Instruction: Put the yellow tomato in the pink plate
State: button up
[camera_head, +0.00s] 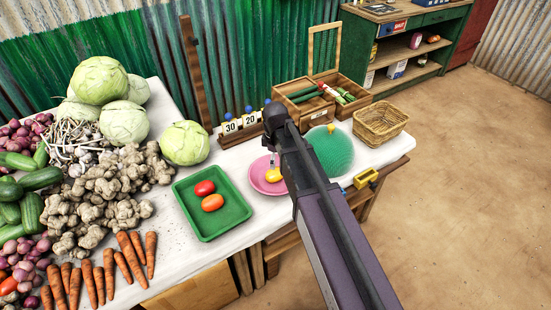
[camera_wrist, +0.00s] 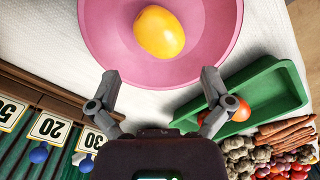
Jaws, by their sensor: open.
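The yellow tomato (camera_head: 273,174) lies in the pink plate (camera_head: 260,183) on the white-topped table. In the wrist view the yellow tomato (camera_wrist: 159,32) rests inside the pink plate (camera_wrist: 108,45), away from its rim. My gripper (camera_wrist: 160,82) is open and empty, its two fingers spread apart with the pink plate beyond their tips. In the head view my arm hides the gripper's fingers and the right part of the plate.
A green tray (camera_head: 190,221) with a red and an orange tomato stands left of the plate. A teal dome-like thing (camera_head: 333,150) is to the right, near a wicker basket (camera_head: 381,120). Number cards (camera_head: 231,127) stand behind. Vegetables (camera_head: 110,195) fill the left side.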

aim_at(276, 170)
jog(key=shift+r+p, duration=1.85)
jog(key=shift+r, duration=0.3)
jog(key=s+d+m, duration=0.6)
jog(key=d+m, duration=0.2)
jog(key=d, duration=0.1)
jog(key=s+d+m, duration=0.7)
jog(key=d+m, duration=0.1)
jog(key=d, duration=0.2)
jog(key=shift+s+d, duration=0.2)
